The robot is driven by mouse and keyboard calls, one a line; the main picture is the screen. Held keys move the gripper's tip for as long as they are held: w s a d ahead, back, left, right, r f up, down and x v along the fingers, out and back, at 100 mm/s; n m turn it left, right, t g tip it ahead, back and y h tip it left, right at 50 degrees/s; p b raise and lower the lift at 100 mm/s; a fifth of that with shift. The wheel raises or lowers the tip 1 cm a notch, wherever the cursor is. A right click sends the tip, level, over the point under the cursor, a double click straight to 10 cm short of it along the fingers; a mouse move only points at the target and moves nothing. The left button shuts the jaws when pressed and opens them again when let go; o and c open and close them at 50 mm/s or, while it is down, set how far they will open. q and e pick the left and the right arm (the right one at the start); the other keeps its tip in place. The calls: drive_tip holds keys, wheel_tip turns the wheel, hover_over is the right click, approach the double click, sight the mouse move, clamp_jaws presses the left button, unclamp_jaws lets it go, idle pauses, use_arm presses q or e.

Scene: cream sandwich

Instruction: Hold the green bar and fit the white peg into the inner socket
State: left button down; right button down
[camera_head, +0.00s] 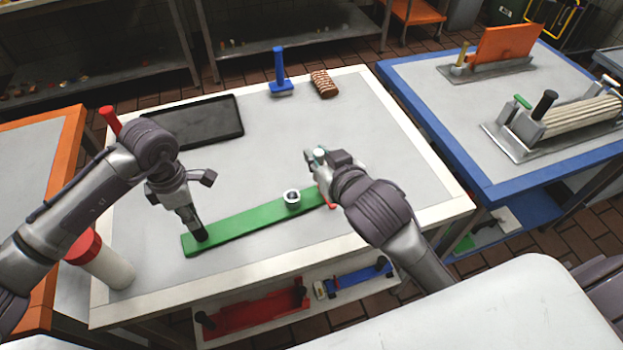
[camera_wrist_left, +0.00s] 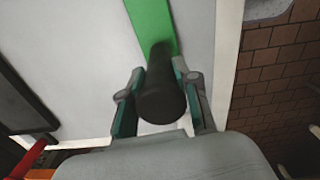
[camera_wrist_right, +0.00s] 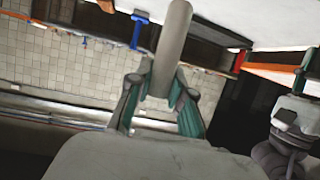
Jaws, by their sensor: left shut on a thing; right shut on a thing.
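The green bar (camera_head: 245,218) lies flat on the white-edged table, with a white ring-shaped socket (camera_head: 292,197) on it toward the right. My left gripper (camera_head: 198,225) is shut on the black handle at the bar's left end; the handle stands between its fingers in the left wrist view (camera_wrist_left: 163,88). My right gripper (camera_head: 322,160) is shut on the white peg (camera_wrist_right: 173,40), which shows as a greyish cylinder in the right wrist view. The peg is up and right of the socket in the head view, apart from it. The bar's right end is partly hidden by my right arm.
A black tray (camera_head: 200,122) lies at the back left. A red-capped white container (camera_head: 105,265) is at the front left. The table's middle is clear.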

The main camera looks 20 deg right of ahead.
drive_tip(key=w+a+f+n+y, duration=0.2)
drive_tip(key=w+a+f, duration=0.1)
drive_tip(key=w+a, duration=0.15)
drive_tip(key=shift+a+f, duration=0.15)
drive_tip(key=shift+f, duration=2.35)
drive_tip(key=shift+a+f, duration=0.1)
drive_tip(key=shift+f, duration=2.35)
drive_tip(key=shift+f, duration=0.15)
drive_tip(key=c, duration=1.1)
unclamp_jaws()
drive_tip(key=shift+o, duration=0.2)
drive_tip(key=v, duration=1.2)
drive_tip(key=shift+r, duration=0.35)
